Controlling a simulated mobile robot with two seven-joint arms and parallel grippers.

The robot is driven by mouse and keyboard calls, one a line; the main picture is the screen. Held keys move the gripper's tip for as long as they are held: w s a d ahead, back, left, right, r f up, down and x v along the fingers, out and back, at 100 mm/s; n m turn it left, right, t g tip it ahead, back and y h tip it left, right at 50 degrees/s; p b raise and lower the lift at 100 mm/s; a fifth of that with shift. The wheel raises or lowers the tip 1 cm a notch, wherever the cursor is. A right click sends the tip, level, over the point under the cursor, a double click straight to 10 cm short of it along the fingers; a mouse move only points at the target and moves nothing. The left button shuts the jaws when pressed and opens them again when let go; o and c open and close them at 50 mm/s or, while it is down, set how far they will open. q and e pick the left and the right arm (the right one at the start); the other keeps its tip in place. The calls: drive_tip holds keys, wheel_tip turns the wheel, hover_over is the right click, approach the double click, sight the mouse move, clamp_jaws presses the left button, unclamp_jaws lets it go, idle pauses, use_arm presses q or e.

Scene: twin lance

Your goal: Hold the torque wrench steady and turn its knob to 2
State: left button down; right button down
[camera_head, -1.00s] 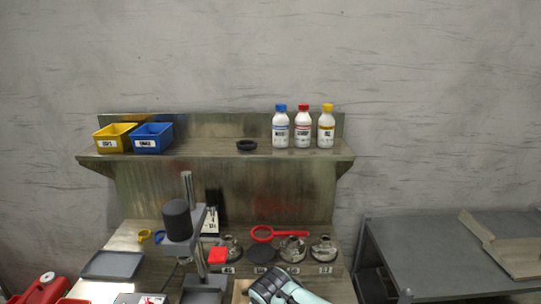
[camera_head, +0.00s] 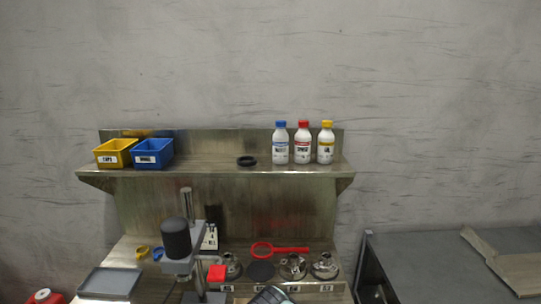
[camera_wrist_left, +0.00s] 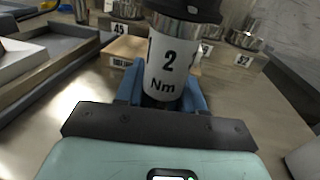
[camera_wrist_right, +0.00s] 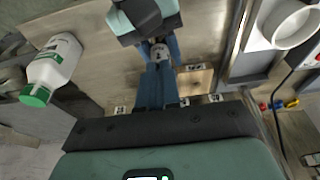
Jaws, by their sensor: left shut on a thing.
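The torque wrench (camera_wrist_left: 170,70) has a white band reading "2 Nm" and a black top (camera_wrist_left: 195,8) in the left wrist view. My left gripper (camera_wrist_left: 160,95) is shut on it, with blue fingers on both sides. The right wrist view shows part of the wrench's white band (camera_wrist_right: 160,51) by the left gripper's mint housing. My right gripper (camera_wrist_right: 158,68) points toward it, its blue fingers close together; whether they are fully shut is unclear. In the head view, only part of my arm shows at the bottom edge.
A white bottle with a green cap (camera_wrist_right: 52,68) shows at the left of the right wrist view. A grey tray (camera_head: 110,283), a press stand (camera_head: 180,240), a red magnifier (camera_head: 280,248) and metal pieces stand on the bench. Bins (camera_head: 153,152) and bottles (camera_head: 303,145) are on the shelf.

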use_arm(q)
drive_tip(key=shift+d, duration=0.1)
use_arm(e)
drive_tip(key=shift+a+r, duration=0.1)
drive_tip(key=w+v, duration=0.1)
drive_tip(key=v, duration=0.4)
drive_tip(key=shift+s+r, duration=0.25)
drive_tip(key=shift+r, duration=0.3)
drive_tip(key=s+x, duration=0.1)
drive_tip(key=x, duration=0.5)
drive_tip(key=shift+d, duration=0.4)
drive_tip(key=shift+w+f, duration=0.1)
drive_tip(key=shift+w, duration=0.15)
idle(0.7)
